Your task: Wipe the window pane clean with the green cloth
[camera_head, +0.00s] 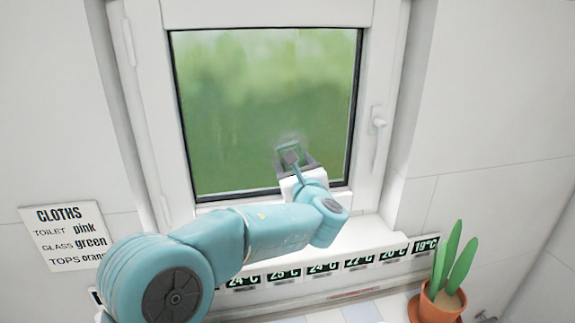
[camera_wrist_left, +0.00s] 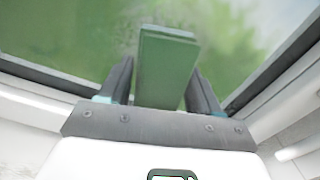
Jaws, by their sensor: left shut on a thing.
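The window pane (camera_head: 240,90) shows a blurred green view in a white frame with a dark seal. A faint smudgy patch shows on it just above my gripper. My left gripper (camera_head: 291,158) is at the lower right part of the pane. In the left wrist view it is shut on the green cloth (camera_wrist_left: 166,68), which looks like a folded block between the two dark fingers. The cloth is at or close to the glass; I cannot tell whether it touches. In the head view the gripper mostly hides the cloth. My right gripper is not in view.
A window handle (camera_head: 377,122) sits on the right of the frame. A sill with a strip of temperature displays (camera_head: 325,267) runs below. A potted plant (camera_head: 437,305) stands at the lower right. A cloth-colour sign (camera_head: 68,237) hangs on the left wall.

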